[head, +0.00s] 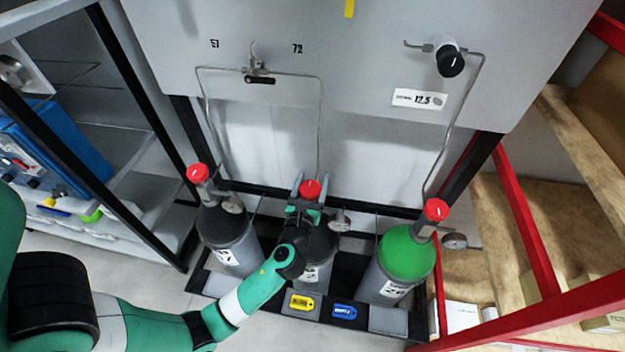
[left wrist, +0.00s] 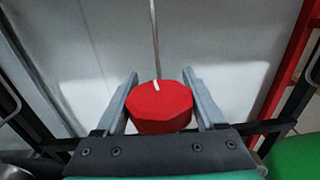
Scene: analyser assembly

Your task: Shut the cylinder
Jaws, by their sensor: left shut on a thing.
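Three gas cylinders stand in a row: a grey one at left (head: 228,240), a grey one in the middle (head: 318,262) and a green-topped one at right (head: 405,258). Each has a red valve knob on top: left (head: 198,173), middle (head: 311,189) and right (head: 436,209). My left gripper (head: 308,190) is at the middle cylinder, shut on its red knob, which shows between the two fingers in the left wrist view (left wrist: 158,108). A white mark is on the knob's top. My left arm hides part of the middle cylinder. My right gripper is not in view.
Thin pipes rise from the cylinders to a grey panel (head: 360,60) with a black knob (head: 450,62). Gauges (head: 454,241) stick out beside the valves. Yellow (head: 299,303) and blue (head: 343,311) tags are on the black base. Red-framed shelves (head: 525,225) stand at right.

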